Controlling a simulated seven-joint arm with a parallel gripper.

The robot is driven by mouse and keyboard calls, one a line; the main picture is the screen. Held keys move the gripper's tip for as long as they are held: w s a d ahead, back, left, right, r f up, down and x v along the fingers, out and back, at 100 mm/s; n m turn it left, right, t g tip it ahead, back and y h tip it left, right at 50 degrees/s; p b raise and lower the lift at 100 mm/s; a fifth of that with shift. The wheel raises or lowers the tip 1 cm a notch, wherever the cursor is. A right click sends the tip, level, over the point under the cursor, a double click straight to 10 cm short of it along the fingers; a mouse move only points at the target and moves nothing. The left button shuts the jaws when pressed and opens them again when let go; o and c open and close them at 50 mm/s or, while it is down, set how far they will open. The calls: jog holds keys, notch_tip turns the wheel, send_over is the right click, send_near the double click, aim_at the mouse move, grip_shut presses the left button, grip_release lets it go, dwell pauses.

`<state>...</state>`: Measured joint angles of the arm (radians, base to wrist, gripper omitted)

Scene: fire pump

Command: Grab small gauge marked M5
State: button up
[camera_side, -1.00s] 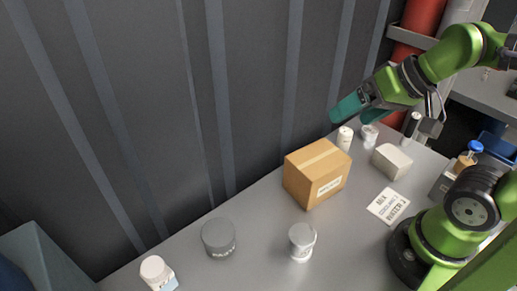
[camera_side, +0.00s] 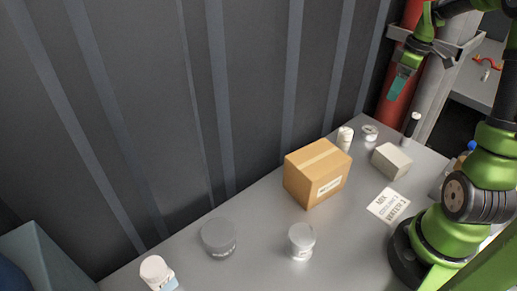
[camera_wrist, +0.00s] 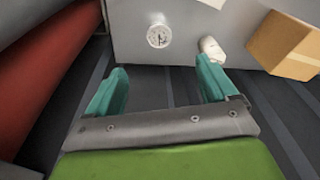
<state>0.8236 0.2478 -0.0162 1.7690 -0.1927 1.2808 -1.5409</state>
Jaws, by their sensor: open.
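A small round gauge with a pale dial face (camera_wrist: 159,36) lies near the table edge in the wrist view. What looks like the same small round piece (camera_side: 370,131) sits at the far back corner of the table in the side view. I cannot read any M5 mark on it. My gripper (camera_wrist: 164,84) is open with teal fingers apart and nothing between them. The gauge shows beyond the fingertips, roughly in line with the gap. In the side view my gripper (camera_side: 398,88) hangs above and to the right of the gauge, clear of the table.
A white cylinder (camera_side: 345,138) stands just left of the gauge, beside a cardboard box (camera_side: 317,173). A red pipe (camera_side: 402,78) and a grey pipe (camera_side: 440,85) rise behind the table.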

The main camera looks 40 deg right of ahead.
jog(key=n, duration=0.2)
send_over(370, 130)
jog(key=s, duration=0.2)
jog(key=f, duration=1)
jog(key=shift+w+f, duration=0.2)
jog(key=shift+f, duration=0.2)
jog(key=shift+w+f, duration=0.25)
jog(key=shift+f, duration=0.6)
jog(key=shift+w+f, duration=0.2)
jog(key=shift+f, duration=0.7)
jog(key=shift+w+f, duration=0.25)
jog(key=shift+f, duration=0.6)
jog(key=shift+r, duration=0.1)
jog(key=c, duration=1.2)
